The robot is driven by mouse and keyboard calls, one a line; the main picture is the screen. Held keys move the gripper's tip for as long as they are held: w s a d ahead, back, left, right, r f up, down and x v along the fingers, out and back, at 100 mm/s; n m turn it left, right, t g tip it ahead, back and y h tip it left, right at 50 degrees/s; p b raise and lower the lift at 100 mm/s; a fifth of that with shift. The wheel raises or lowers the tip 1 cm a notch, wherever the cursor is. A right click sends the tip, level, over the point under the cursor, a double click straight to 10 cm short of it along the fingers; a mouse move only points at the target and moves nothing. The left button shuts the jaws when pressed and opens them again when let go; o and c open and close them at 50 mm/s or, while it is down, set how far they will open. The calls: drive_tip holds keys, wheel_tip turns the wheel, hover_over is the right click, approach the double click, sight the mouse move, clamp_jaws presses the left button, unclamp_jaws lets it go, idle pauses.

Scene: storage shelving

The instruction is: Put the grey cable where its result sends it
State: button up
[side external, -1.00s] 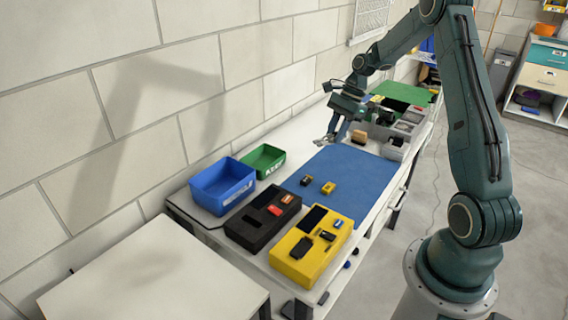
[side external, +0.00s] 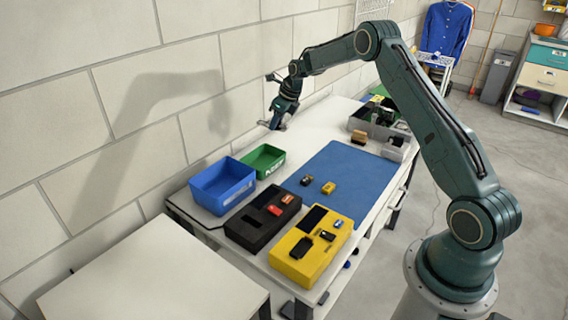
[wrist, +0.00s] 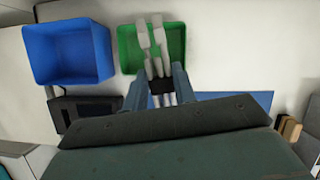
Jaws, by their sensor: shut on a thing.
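The grey cable (wrist: 144,38) is a bundle of light grey strands with a dark band around its middle. My gripper (wrist: 158,76) is shut on it at the band. In the wrist view its strands overlap the green bin (wrist: 180,45), with the blue bin (wrist: 66,52) to the left. In the side view my gripper (side external: 275,124) is near the wall, above the white bench and beyond the green bin (side external: 267,172). The cable is too small to make out clearly there. The blue bin (side external: 224,200) stands nearer the camera.
A blue mat (side external: 345,180) covers the middle of the bench, with two small items on it. A black tray (side external: 245,232) and a yellow tray (side external: 300,268) with small parts stand at the near end. Grey containers (side external: 393,150) stand at the far end.

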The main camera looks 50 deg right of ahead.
sight(266, 121)
drive_tip(key=shift+w+a+f+m+h, duration=0.1)
drive_tip(key=shift+w+a+m+h, duration=0.15)
drive_tip(key=shift+w+m, duration=0.45)
drive_tip(key=shift+w+a+f+m+h, duration=0.15)
drive_tip(key=shift+w+a+m, duration=0.2)
drive_tip(key=shift+w, duration=0.75)
drive_tip(key=shift+f, duration=2.9)
drive_tip(key=o, duration=1.1)
drive_tip(key=shift+c, duration=0.2)
drive_tip(key=shift+s+r, duration=0.1)
drive_tip(key=shift+r, duration=0.05)
drive_tip(key=v, duration=1.3)
drive_tip(key=shift+r, duration=0.2)
